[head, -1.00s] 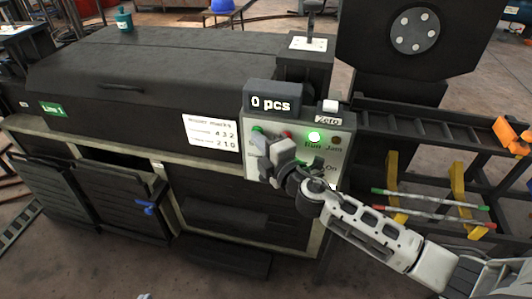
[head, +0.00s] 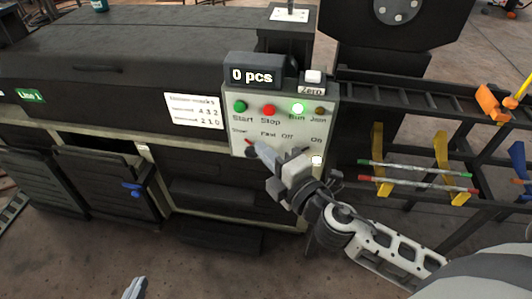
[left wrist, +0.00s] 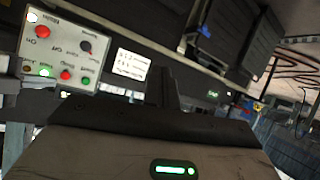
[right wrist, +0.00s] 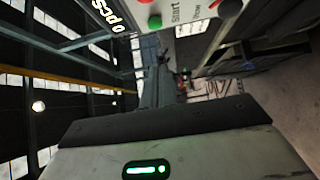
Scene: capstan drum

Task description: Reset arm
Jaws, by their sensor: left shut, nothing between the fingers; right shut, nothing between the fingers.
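The control panel (head: 281,130) has a green Start button (head: 240,107), a red Stop button (head: 269,110) and a lit green Run lamp (head: 298,108). Its counter (head: 255,75) reads "0 pcs". My right gripper (head: 257,148) is shut and empty, in front of the panel's lower left by the "Slow" label, hiding part of the dial area. I cannot tell whether it touches. It shows in the right wrist view (right wrist: 158,85) with the panel at upper right. My left gripper (head: 136,287) is shut and empty, low over the floor; the left wrist view (left wrist: 162,88) shows the panel upside down at left.
A black machine (head: 110,60) fills the left and middle. A rail frame (head: 430,115) stands right, with yellow brackets (head: 441,165) and red and green tipped rods (head: 415,169). A white Zero button (head: 314,76) sits above the panel. The floor in front is clear.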

